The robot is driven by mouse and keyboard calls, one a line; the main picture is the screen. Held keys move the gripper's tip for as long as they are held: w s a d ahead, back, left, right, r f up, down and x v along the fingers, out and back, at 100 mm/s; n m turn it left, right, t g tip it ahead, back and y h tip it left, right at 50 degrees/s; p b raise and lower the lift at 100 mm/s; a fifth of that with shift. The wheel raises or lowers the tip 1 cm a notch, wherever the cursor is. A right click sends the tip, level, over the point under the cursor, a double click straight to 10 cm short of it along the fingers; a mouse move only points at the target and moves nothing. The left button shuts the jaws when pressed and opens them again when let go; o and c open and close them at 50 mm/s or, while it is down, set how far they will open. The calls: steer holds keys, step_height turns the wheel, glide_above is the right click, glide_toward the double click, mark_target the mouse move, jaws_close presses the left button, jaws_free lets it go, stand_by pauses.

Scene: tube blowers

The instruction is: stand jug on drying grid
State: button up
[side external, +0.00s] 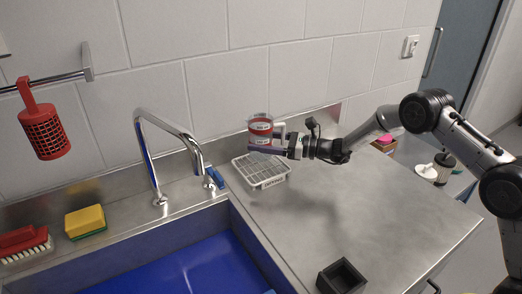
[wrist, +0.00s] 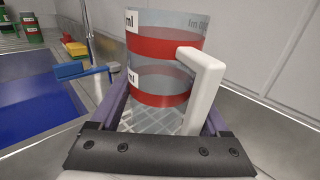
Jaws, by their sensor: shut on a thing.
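The jug (side external: 261,130) is a clear cylinder with red bands and a white handle. It also shows large in the wrist view (wrist: 165,75), with its handle (wrist: 205,90) toward the camera. My gripper (side external: 268,146) is shut on the jug, with a purple finger on each side of it. The jug is upright. The drying grid (side external: 262,168) is a white tray with a grey grid on the steel counter. The jug appears above the grid's back part, and the grid shows through its clear bottom. The exact gap between them is hard to tell.
A tall chrome tap (side external: 160,150) and the blue sink (side external: 185,262) are left of the grid. A blue-handled item (wrist: 85,69) sits near the tap. A black open box (side external: 341,277) stands at the counter's front. The counter right of the grid is clear.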

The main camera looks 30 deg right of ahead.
steer(key=shift+f, duration=1.6)
steer(key=shift+f, duration=0.15)
steer(key=o, duration=1.4)
steer(key=shift+d, duration=0.1)
steer(key=v, duration=1.1)
steer(key=shift+s+d, duration=0.25)
steer(key=shift+s, duration=0.05)
